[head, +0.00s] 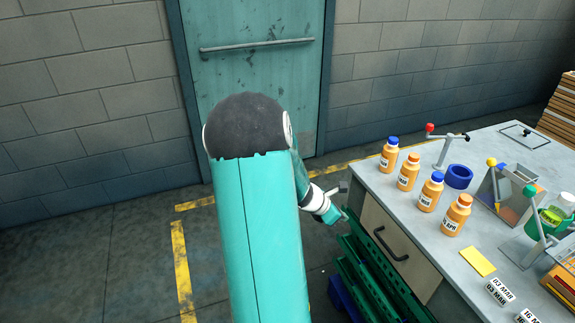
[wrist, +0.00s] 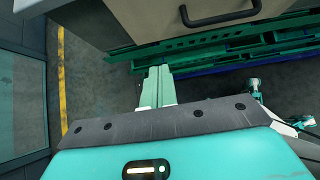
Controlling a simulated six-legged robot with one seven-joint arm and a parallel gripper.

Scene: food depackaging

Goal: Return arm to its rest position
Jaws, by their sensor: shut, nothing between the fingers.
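My arm rises large in the middle of the head view, its teal link covering part of the floor and door. My gripper (head: 341,211) is small there, beside the left edge of the workbench (head: 399,177) and above the green crates. In the wrist view my gripper's fingers (wrist: 158,72) are together with nothing between them. They point toward the green crates and the bench front, apart from the bench top. Part of my wrist and forearm is hidden behind the teal link in the head view.
Green crates (head: 372,275) are stacked against the bench front, below a drawer (head: 384,226) with a black handle. Several orange bottles, a blue ring (head: 459,176) and a yellow card (head: 478,261) are on the bench. A teal door (head: 255,75) stands behind. Floor at left is clear.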

